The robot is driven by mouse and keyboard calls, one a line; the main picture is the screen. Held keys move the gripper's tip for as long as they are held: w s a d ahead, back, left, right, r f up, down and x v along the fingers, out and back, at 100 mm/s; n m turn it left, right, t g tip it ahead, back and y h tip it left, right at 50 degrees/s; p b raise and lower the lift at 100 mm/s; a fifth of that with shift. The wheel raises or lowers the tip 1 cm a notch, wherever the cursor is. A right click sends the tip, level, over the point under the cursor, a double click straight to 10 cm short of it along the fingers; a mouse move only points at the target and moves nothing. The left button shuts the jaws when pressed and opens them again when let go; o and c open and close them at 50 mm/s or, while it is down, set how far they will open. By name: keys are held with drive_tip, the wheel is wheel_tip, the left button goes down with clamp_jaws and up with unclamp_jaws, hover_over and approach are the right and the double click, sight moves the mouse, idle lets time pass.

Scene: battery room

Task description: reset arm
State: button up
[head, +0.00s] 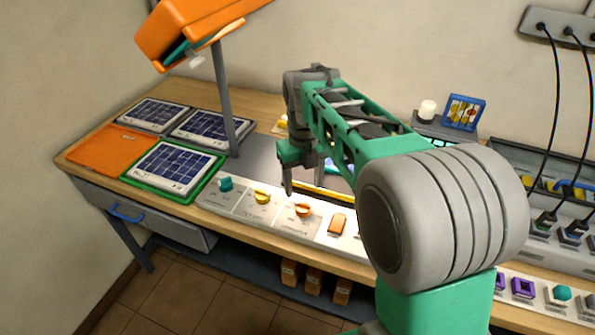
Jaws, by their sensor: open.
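My gripper (306,178) hangs from the end of my green and grey arm, above the bench. Its fingers point down behind the row of control panels and they are open. I see nothing held between them. My arm reaches from the lower right across the middle of the view, bent down at the wrist. It hides part of the bench behind it.
Several solar panels (182,165) lie at the bench's left, next to an orange mat (108,150). A grey post (224,95) carries an orange lamp (185,25). Knobs (303,210) line the front edge. Black cables (556,110) hang at right.

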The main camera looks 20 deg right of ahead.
drive_tip(key=shift+s+n, duration=0.2)
drive_tip(key=shift+n, duration=0.3)
drive_tip(key=s+f+n+t, duration=0.1)
drive_tip(key=s+n, duration=0.6)
drive_tip(key=n, duration=0.9)
drive_tip(key=s+f+n+t, duration=0.1)
drive_tip(key=s+n, duration=0.5)
drive_tip(key=n, duration=1.1)
drive_tip(key=shift+s+a+n+t, duration=0.2)
drive_tip(key=shift+s+n+t, duration=0.15)
drive_tip(key=shift+t, duration=0.35)
drive_tip(key=shift+f, duration=0.1)
drive_tip(key=shift+c, duration=0.2)
